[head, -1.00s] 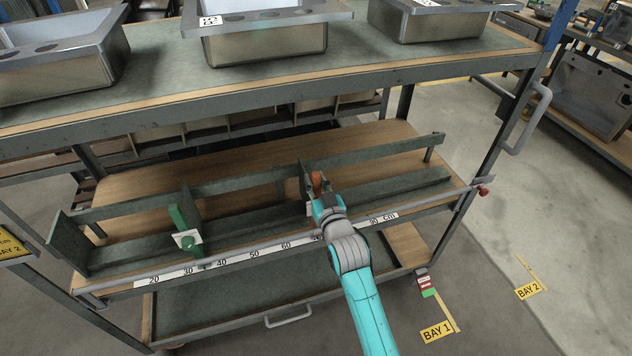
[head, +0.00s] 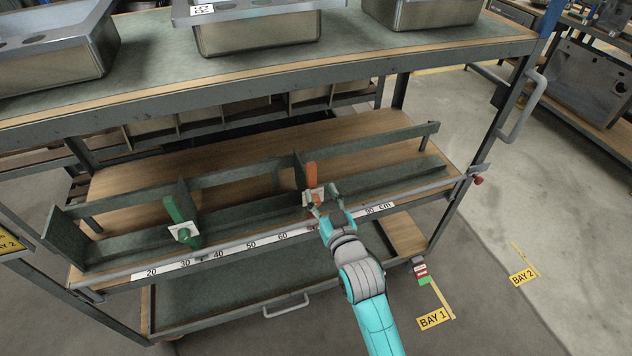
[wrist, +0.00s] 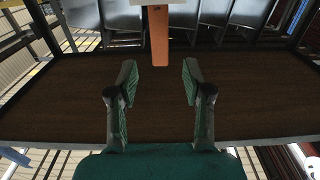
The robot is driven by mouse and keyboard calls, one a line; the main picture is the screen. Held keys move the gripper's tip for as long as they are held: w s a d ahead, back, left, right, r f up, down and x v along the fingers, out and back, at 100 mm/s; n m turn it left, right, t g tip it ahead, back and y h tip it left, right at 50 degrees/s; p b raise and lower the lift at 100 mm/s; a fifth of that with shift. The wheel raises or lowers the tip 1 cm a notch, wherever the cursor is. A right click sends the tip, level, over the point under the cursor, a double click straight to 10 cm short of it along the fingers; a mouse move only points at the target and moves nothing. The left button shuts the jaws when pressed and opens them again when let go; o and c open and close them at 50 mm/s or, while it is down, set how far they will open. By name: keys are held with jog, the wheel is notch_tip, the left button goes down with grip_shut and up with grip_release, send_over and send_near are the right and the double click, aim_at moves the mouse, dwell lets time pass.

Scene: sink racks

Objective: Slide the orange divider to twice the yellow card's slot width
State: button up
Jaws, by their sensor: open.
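The orange divider (head: 311,176) stands upright on the rack rail, at roughly 70 on the cm scale (head: 250,245), with a pale plate at its lower front. In the wrist view its orange part (wrist: 158,40) shows at the top centre, ahead of the fingers. My gripper (head: 326,208) is open and empty, just in front of and below the divider. In the wrist view the open fingers (wrist: 160,80) stand apart with nothing between them. The green divider (head: 180,220) stands farther left, near 30. I cannot make out a yellow card on the rack.
The upper shelf (head: 300,62) with steel sinks (head: 258,35) overhangs the rack. The rack's left end plate (head: 66,238) and a red knob (head: 478,180) at the right end bound the rail. The rail right of the orange divider is clear.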

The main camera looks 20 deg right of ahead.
jog(key=shift+s, duration=1.8)
jog(key=s+f+g, duration=0.1)
jog(key=s+f, duration=0.3)
jog(key=s, duration=1.2)
jog(key=s+f+g, duration=0.1)
jog(key=s+f, duration=0.3)
jog(key=s, duration=1.2)
jog(key=s+r+g, duration=0.1)
jog(key=s+r, duration=0.3)
jog(key=s, duration=0.5)
jog(key=shift+s, duration=0.35)
jog(key=shift+r, duration=0.1)
